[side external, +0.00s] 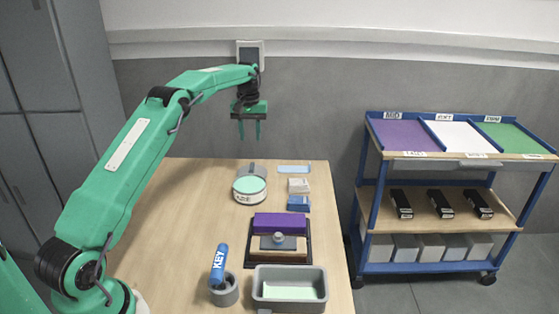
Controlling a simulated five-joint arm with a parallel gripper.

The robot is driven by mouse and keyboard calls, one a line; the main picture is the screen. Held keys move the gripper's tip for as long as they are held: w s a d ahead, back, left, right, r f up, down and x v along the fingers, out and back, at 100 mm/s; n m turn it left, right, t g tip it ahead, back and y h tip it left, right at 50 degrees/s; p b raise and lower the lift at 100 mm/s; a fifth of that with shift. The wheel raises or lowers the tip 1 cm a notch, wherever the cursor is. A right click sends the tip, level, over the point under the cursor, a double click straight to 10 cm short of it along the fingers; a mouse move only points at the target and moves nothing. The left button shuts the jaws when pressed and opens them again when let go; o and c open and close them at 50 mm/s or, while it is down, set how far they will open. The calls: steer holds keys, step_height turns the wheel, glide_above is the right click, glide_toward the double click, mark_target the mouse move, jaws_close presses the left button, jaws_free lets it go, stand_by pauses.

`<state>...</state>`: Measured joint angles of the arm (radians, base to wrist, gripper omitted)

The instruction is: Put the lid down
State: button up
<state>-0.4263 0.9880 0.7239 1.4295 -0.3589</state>
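My gripper (249,137) hangs above the far part of the wooden table, fingers pointing down and apart, with nothing visible between them. Below it stands a round white container (249,197) with a mint-green top or inside and a label on its front. A grey piece (252,168) shows just behind the container; I cannot tell whether it is a raised lid. A grey plate with a round knob (279,241), which looks like a lid, lies on the dark tray (252,258) between a purple block (281,223) and a wooden block. My gripper is apart from all of these.
A grey bin (289,281) with a pale green bottom stands at the table's front. Beside it, a grey cup (224,292) holds a blue KEY item (219,263). White and blue blocks (299,203) lie behind the tray. A blue cart (364,190) stands to the right. The table's left is clear.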

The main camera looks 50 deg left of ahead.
steer(key=shift+r, duration=0.15)
stand_by(0.5)
steer(key=s+d+r+m+t, duration=0.1)
steer(key=s+d+r+m, duration=0.1)
steer(key=s+d+r, duration=0.5)
steer(key=s+d+r+m+t, duration=0.2)
steer(key=s+d+r, duration=0.4)
steer(key=d+r, duration=0.35)
steer(key=s+d+f+m+t, duration=0.1)
steer(key=s+d, duration=0.4)
steer(key=s, duration=0.6)
steer(key=s+d+f+m+t, duration=0.1)
steer(key=s+d+f+m, duration=0.3)
steer(key=s, duration=0.8)
steer(key=shift+d+t, duration=0.3)
steer(key=shift+d, duration=0.2)
steer(key=shift+f, duration=0.1)
